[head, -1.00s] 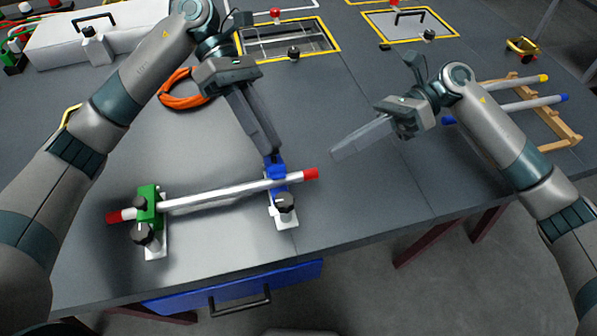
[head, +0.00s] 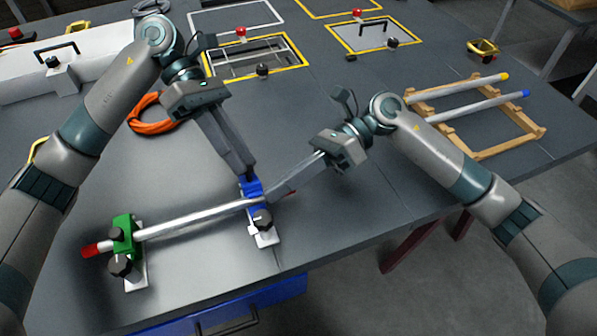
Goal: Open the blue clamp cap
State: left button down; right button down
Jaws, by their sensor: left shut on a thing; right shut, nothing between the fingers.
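The blue clamp (head: 252,188) stands on a white base at the right part of a silver rod (head: 190,220). A green clamp (head: 124,236) holds the rod's left part, near its red end. My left gripper (head: 248,177) comes down from above and is shut on the blue clamp's cap. Its fingertips hide part of the cap, and I cannot tell whether the cap has lifted. My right gripper (head: 273,193) is shut and empty, its fingertips close to the right side of the blue clamp and largely covering the rod's right end. I cannot tell whether they touch.
An orange cable coil (head: 152,126) lies behind my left arm. A wooden rack (head: 490,140) with yellow- and blue-ended rods stands at the right. Yellow-framed openings (head: 262,70) and a white box (head: 90,62) lie at the back. The table's front edge is close to the clamps.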

dwell(0.3)
pick_arm(q)
jog(key=c, duration=1.6)
grip_release()
jog(key=v, duration=1.2)
